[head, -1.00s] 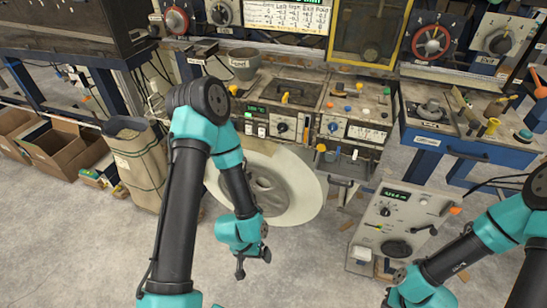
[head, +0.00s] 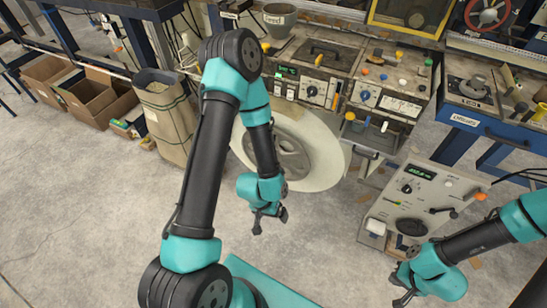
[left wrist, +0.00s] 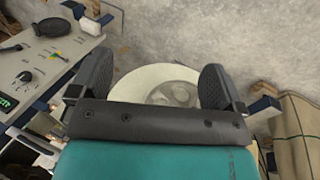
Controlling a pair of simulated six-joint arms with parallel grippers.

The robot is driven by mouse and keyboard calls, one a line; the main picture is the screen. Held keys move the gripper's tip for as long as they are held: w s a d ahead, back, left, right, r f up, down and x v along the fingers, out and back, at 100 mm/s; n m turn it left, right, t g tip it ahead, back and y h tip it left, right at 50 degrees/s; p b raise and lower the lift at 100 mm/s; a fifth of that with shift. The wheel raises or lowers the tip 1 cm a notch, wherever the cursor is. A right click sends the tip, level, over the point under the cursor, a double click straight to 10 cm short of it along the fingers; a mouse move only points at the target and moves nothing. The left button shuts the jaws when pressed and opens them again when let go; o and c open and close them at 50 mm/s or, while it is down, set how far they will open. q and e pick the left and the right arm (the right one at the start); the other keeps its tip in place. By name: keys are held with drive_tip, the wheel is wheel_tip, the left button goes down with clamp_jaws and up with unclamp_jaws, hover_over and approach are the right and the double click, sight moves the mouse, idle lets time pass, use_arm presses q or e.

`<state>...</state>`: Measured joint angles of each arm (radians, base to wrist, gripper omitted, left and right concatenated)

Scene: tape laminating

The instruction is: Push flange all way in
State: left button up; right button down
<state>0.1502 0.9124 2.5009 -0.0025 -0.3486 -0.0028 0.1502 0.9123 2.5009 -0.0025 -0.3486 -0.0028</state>
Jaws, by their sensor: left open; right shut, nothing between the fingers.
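The flange (head: 290,155) is a grey disc at the centre of a large white roll (head: 327,165) on the machine's front. In the left wrist view the flange (left wrist: 178,95) and roll (left wrist: 125,90) show between and beyond the fingers. My left gripper (head: 268,219) is open and empty, in front of and below the roll in the head view, apart from it. Its open fingers (left wrist: 155,85) frame the roll in the wrist view. Part of the flange is hidden behind my left arm. My right gripper (head: 401,290) is shut and empty at the lower right, near the grey control box.
The grey control box (head: 410,205) stands right of the roll. The machine's panel (head: 330,80) with knobs and buttons is above the roll. A sack bin (head: 166,115) and cardboard boxes (head: 95,95) stand to the left. The concrete floor (head: 90,220) at lower left is clear.

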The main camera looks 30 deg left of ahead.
use_arm(q)
drive_tip(key=shift+c, duration=0.2)
drive_tip(key=shift+w, duration=0.1)
drive_tip(key=shift+c, duration=0.7)
drive_tip(key=w+a+f+t, duration=0.1)
drive_tip(key=w, duration=0.1)
drive_tip(key=w+a+f+t, duration=0.1)
drive_tip(key=w, duration=0.1)
drive_tip(key=w+a+f+t, duration=0.1)
drive_tip(key=w, duration=0.1)
drive_tip(key=shift+w+t, duration=0.15)
drive_tip(key=shift+t, duration=0.15)
drive_tip(key=c, duration=0.5)
drive_tip(key=w+a+t+y, duration=0.1)
drive_tip(key=w+a+t, duration=0.2)
drive_tip(key=a+t, duration=0.1)
drive_tip(key=w+a+t+y, duration=0.2)
drive_tip(key=w+a+t, duration=0.2)
drive_tip(key=a+t, duration=0.1)
drive_tip(key=w+a+f+m+t+y, duration=0.1)
drive_tip(key=w+a+t, duration=0.3)
drive_tip(key=a, duration=0.2)
drive_tip(key=shift+w+a+t+y, duration=0.15)
drive_tip(key=shift+a+t+y, duration=0.15)
drive_tip(key=shift+a+y, duration=0.1)
drive_tip(key=shift+w, duration=0.15)
drive_tip(key=w, duration=1.1)
drive_tip(key=w+a, duration=0.1)
drive_tip(key=w, duration=0.5)
